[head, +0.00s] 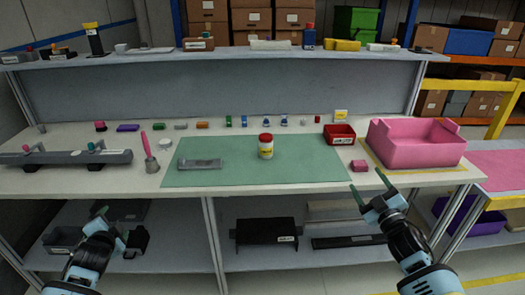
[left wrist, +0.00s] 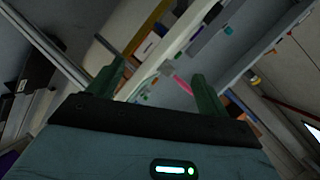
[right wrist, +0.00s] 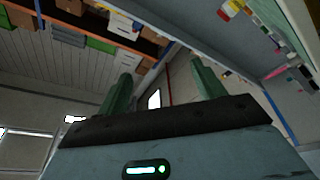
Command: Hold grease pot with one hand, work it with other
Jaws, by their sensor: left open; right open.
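The grease pot (head: 265,147) is a small white jar with a red lid and a yellow label. It stands upright on the green mat (head: 300,174), near its middle. My left gripper (head: 112,222) is open and empty, low in front of the bench at the left, well away from the pot. My right gripper (head: 370,193) is open and empty in front of the bench's front edge, to the right of the pot. Both wrist views show spread, empty fingers, the left pair (left wrist: 158,85) and the right pair (right wrist: 160,90).
A grey metal part (head: 200,165) lies on the mat left of the pot. A pink brush (head: 149,155) and a grey rail fixture (head: 65,157) are further left. A pink bin (head: 415,150), red tray (head: 339,136) and pink block (head: 359,166) are at right. Small parts line the back.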

